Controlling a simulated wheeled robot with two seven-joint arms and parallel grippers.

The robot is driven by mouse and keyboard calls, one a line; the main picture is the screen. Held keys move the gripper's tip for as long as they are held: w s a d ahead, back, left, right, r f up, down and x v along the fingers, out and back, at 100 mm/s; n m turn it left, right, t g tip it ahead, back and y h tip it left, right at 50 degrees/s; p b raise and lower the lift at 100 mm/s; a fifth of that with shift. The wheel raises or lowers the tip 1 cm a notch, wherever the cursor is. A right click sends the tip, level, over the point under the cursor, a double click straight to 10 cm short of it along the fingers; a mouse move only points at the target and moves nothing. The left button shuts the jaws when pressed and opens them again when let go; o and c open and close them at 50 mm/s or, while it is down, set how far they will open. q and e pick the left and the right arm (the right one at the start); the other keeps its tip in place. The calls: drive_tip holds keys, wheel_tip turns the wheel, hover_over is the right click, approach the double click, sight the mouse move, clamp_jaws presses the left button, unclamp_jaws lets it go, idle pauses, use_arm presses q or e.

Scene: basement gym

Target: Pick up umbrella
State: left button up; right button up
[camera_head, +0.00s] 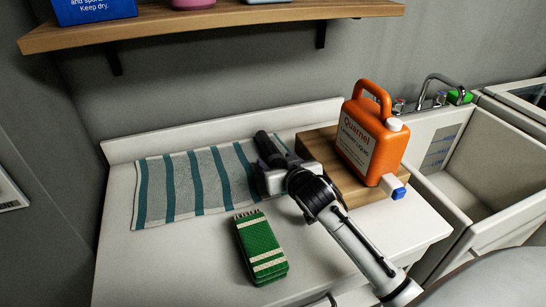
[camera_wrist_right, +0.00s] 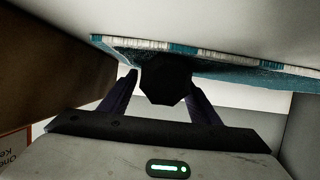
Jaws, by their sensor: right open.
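A black folded umbrella (camera_head: 264,142) lies on the striped towel in the head view, its far end showing beyond my right gripper; the rest is hidden behind the gripper and wrist. My right gripper (camera_head: 272,163) is low over the towel at the umbrella. In the right wrist view, a dark blunt shape that looks like the umbrella (camera_wrist_right: 165,84) sits between the two spread fingers of the gripper (camera_wrist_right: 162,92). I cannot tell whether the fingers touch it. My left gripper is in neither view.
The grey and teal towel (camera_head: 175,190) lies on a white counter (camera_head: 180,265). A wooden board (camera_head: 318,146) bears an orange jug (camera_head: 368,135) just right of my gripper. A sink (camera_head: 480,180) is at right, a shelf (camera_head: 220,22) above.

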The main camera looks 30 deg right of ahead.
drive_tip(key=shift+w+f, duration=0.1)
drive_tip(key=shift+w, duration=0.15)
drive_tip(key=c, duration=1.3)
drive_tip(key=shift+c, duration=0.3)
